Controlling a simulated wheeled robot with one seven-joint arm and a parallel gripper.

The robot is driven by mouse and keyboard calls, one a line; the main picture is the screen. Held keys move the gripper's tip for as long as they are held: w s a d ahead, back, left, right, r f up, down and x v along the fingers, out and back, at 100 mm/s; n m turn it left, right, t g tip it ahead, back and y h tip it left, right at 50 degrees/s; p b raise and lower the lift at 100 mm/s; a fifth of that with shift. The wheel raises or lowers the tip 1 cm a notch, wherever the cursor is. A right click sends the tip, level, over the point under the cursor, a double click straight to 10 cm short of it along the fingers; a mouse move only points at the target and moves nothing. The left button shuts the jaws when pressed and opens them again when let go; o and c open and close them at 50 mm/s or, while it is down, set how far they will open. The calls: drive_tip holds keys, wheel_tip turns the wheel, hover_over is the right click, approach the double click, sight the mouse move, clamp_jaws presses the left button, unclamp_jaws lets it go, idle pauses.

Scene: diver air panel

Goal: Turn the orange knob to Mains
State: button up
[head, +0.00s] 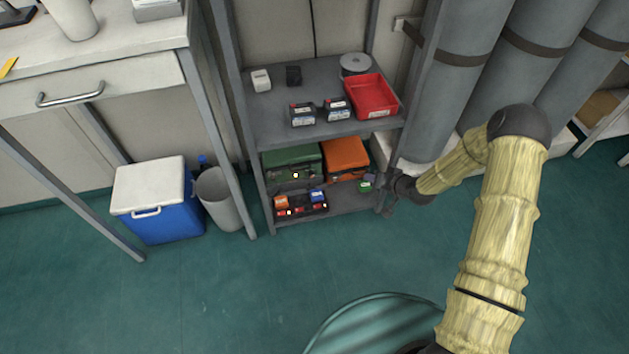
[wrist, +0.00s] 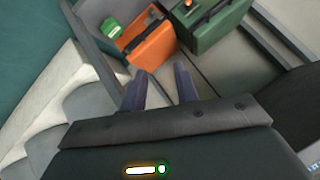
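I cannot make out an orange knob or a Mains marking in either view. A small orange block (head: 281,202) sits on a dark unit with small red lights (head: 302,210) on the low shelf, but I cannot tell what it is. My gripper (head: 389,207) is at the right front of that low shelf, small and dark in the head view. In the wrist view my gripper (wrist: 159,85) has its two fingers apart with nothing between them. The fingers point towards an orange case (wrist: 150,48) and a green case (wrist: 215,25).
The grey shelf unit (head: 320,132) holds a red tray (head: 371,96) above and the green case (head: 292,166) and orange case (head: 345,158) below. Grey cylinders (head: 455,85) stand right of it. A blue cooler (head: 165,222) and a bin (head: 220,200) stand left. The floor in front is clear.

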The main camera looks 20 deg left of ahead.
sight(312, 176)
drive_tip(key=s+a+f+m+t+y+b, duration=0.1)
drive_tip(key=s+a+f+y, duration=0.1)
drive_tip(key=a+f, duration=0.2)
drive_tip(key=s+a+f+m+t+y+b, duration=0.1)
drive_tip(key=s+a+f+m+t+y, duration=0.1)
drive_tip(key=f, duration=0.7)
drive_tip(key=shift+a+f+y, duration=0.3)
drive_tip(key=shift+a+y, duration=0.4)
drive_tip(key=shift+a, duration=0.4)
drive_tip(key=b+x, duration=0.8)
drive_tip(key=x, duration=0.8)
drive_tip(key=shift+a+f, duration=0.15)
drive_tip(key=shift+f, duration=0.1)
drive_tip(key=shift+w+a+b, duration=0.3)
drive_tip(key=shift+a+b, duration=0.05)
drive_tip(key=shift+a, duration=0.15)
drive_tip(key=shift+s, duration=0.1)
clamp_jaws()
